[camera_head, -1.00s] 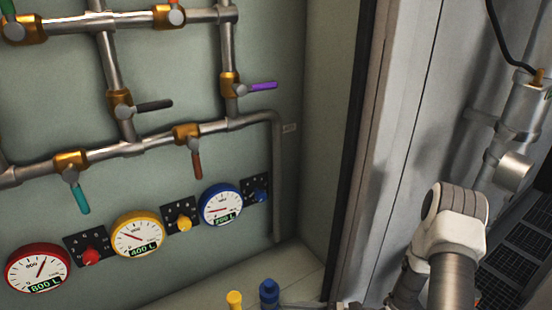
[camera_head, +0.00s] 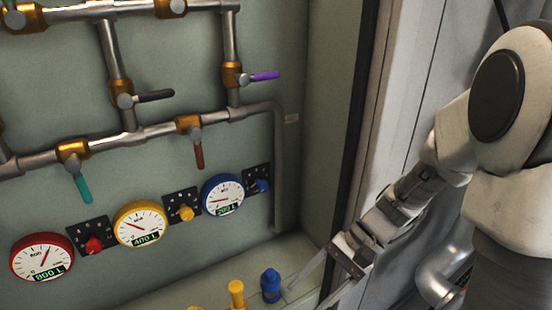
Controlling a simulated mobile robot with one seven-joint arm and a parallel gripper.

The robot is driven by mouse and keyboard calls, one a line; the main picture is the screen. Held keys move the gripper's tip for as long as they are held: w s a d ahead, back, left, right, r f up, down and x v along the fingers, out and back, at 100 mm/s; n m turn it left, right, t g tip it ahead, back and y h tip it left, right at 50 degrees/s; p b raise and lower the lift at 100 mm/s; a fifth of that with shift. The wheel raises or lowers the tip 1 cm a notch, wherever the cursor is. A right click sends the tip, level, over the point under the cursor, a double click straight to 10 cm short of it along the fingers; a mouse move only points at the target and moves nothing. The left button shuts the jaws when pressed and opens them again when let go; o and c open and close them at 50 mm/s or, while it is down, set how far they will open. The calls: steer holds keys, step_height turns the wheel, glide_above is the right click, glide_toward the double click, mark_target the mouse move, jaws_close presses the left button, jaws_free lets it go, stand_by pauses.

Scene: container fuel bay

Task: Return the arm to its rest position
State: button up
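My arm reaches in from the right edge, in front of the grey wall panel, folded with its large white joint high at the right. My gripper (camera_head: 335,275) is at the lower middle right, beside the bay's corner post and just right of a blue fitting (camera_head: 270,286).
Pipes carry valves with teal (camera_head: 81,187), brown (camera_head: 198,154), black (camera_head: 155,96) and purple (camera_head: 264,76) handles. Red (camera_head: 42,257), yellow (camera_head: 140,223) and blue (camera_head: 222,195) gauges with knobs line the wall. A yellow fitting (camera_head: 236,293) stands on the ledge.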

steer(key=s+d+r+n+t+h, duration=0.3)
steer(key=d+r+t+h, duration=0.1)
steer(key=r, duration=0.3)
steer(key=s+d+r+n+t+h, duration=0.25)
steer(key=r+n+t+h, duration=0.2)
steer(key=r, duration=0.35)
step_height(320, 180, up, 21)
steer(key=p, duration=2.1)
steer(key=shift+d+m, duration=0.4)
steer(key=shift+m, duration=0.05)
steer(key=shift+w, duration=0.1)
steer(key=shift+c, duration=1.3)
steer(key=shift+a, duration=0.15)
